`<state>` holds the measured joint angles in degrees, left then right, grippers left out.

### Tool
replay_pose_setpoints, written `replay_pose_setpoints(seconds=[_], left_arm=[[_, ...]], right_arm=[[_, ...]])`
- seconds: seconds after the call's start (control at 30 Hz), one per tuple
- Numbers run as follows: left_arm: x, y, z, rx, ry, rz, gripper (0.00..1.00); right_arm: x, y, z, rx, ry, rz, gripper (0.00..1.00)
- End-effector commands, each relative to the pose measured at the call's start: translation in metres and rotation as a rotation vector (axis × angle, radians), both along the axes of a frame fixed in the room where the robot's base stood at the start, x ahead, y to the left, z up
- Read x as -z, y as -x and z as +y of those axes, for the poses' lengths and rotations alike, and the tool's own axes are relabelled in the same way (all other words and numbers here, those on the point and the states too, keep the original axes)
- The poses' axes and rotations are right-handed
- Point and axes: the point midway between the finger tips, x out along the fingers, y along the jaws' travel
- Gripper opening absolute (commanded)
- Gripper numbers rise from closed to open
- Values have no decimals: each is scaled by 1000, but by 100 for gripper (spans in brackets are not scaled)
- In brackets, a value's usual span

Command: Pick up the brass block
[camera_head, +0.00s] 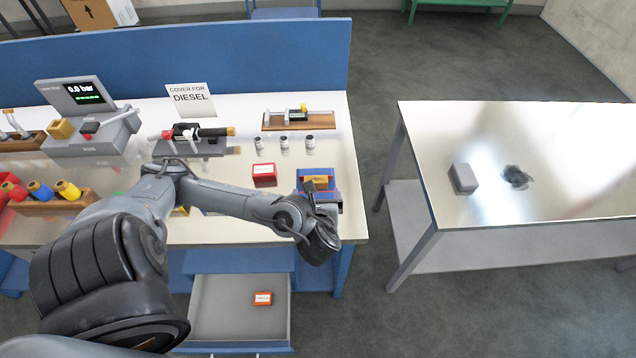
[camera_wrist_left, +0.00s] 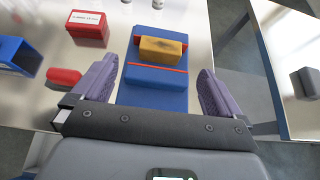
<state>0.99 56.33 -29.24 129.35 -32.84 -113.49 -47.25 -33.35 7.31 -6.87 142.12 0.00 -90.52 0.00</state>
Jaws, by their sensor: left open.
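A brass-coloured block (camera_head: 315,182) sits on a blue holder (camera_head: 332,196) near the right end of the workbench. In the left wrist view the scuffed golden block (camera_wrist_left: 163,50) lies across the blue holder (camera_wrist_left: 150,98), which has orange-red edges. My left gripper (camera_wrist_left: 158,68) is open and empty, with its two purple fingers spread to either side of the holder. The block shows ahead of the fingers, between their lines, and nothing is gripped. In the head view my left wrist (camera_head: 318,228) hides part of the holder. My right gripper is not in view.
A red box (camera_head: 264,174) stands left of the holder, with several small jars (camera_head: 284,142) behind. A blue bin (camera_wrist_left: 16,57) and a red piece (camera_wrist_left: 64,77) lie left of my gripper. An open drawer (camera_head: 214,312) juts out below. A side table (camera_head: 540,150) stands right, across a gap.

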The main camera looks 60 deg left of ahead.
Motion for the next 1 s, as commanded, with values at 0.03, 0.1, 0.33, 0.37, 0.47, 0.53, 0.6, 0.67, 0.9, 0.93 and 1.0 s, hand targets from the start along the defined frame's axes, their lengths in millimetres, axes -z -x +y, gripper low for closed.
replay_pose_setpoints(seconds=[0.03, 0.1, 0.33, 0.37, 0.47, 0.53, 0.6, 0.67, 0.9, 0.93, 1.0], left_arm=[[8, -1, 4, -3, 1, 0, 100], [11, -3, 9, -3, 1, 0, 100], [17, -13, 28, -2, 0, 0, 100], [17, -13, 28, -2, 0, 0, 100], [19, -15, 31, -3, 0, -1, 100], [22, -17, 34, -2, 1, -1, 100], [25, -21, 40, -3, -1, -1, 100], [30, -25, 46, -3, -1, -1, 100], [41, -36, 66, -3, 0, -2, 100], [42, -36, 67, -3, 0, -2, 100], [43, -37, 69, -2, 1, -2, 100]], right_arm=[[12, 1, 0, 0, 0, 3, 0], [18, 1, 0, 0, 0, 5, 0], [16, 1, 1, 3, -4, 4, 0], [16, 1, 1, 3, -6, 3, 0], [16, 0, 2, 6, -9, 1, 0], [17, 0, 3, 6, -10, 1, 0], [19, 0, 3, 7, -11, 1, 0], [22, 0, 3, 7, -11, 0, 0], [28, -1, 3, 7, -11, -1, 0], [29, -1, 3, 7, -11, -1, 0], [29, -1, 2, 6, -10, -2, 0]])
